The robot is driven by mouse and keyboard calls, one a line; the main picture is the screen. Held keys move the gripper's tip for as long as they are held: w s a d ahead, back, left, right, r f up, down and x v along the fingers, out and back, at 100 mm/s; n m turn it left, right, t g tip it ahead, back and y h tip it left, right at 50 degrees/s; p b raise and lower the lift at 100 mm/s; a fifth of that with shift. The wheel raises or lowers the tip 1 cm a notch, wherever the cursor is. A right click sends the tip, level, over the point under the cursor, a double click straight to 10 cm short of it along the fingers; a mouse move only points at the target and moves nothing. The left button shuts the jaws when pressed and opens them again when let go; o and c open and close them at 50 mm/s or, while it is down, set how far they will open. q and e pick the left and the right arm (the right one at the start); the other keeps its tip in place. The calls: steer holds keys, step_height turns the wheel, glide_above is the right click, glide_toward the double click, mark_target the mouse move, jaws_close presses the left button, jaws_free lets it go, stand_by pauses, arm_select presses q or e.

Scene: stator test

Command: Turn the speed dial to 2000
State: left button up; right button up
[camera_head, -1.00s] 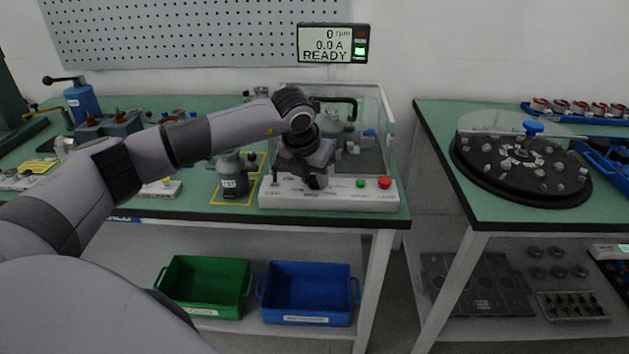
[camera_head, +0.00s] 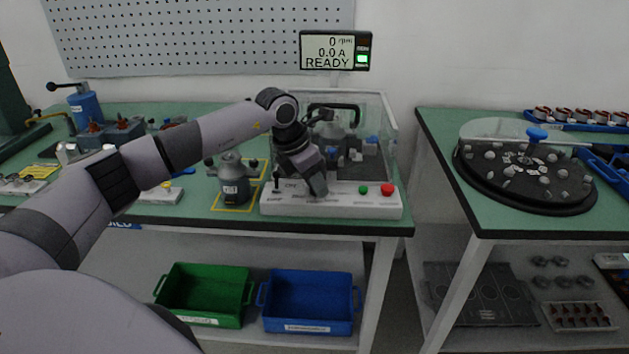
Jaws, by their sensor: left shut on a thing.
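The white control panel (camera_head: 347,208) stands at the front of the bench, under a clear-walled test enclosure (camera_head: 375,108). My left gripper (camera_head: 320,193) reaches down to the middle of the panel and is shut on the speed dial. The gripper hides the dial, so its pointer and setting cannot be read. The display (camera_head: 334,50) above reads 0 rpm, 0.0 A and READY, with a green light lit. My right gripper is not in view.
A green button (camera_head: 363,189) and a red button (camera_head: 387,189) sit right of my gripper; a small lever (camera_head: 277,182) stands left. A grey stator unit (camera_head: 235,185) stands left of the panel. A round black turntable (camera_head: 525,190) is on the right bench.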

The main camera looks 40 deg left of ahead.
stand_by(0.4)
arm_select(q)
steer(key=o, duration=1)
steer(key=shift+o, duration=0.2)
steer(key=shift+n, duration=0.3)
